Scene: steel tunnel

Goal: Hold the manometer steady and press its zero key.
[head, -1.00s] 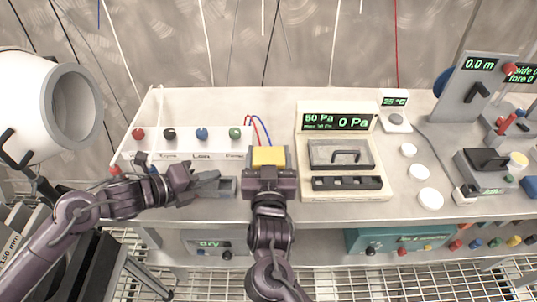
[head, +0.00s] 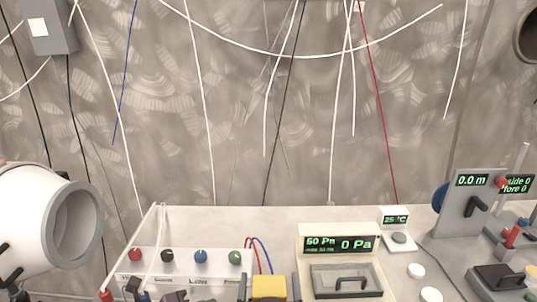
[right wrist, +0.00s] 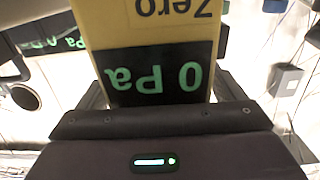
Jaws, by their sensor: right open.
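The manometer (head: 269,287) shows its yellow top at the bottom edge in the head view, with red and blue tubes behind it. In the right wrist view the manometer (right wrist: 150,28) is close and upside down, with "Zero" on yellow above a green "0 Pa" display. My right gripper (right wrist: 160,95) is open, its dark fingers on either side of the manometer; I cannot tell whether they touch it. In the head view only its finger tops (head: 270,290) show beside the yellow.
A bench instrument (head: 340,243) reading 50 Pa and 0 Pa stands right of the manometer. A white panel with coloured knobs (head: 185,262) is left. A 25 °C display (head: 395,218) and a 0.0 m stand (head: 470,205) are further right. Cables hang along the wall.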

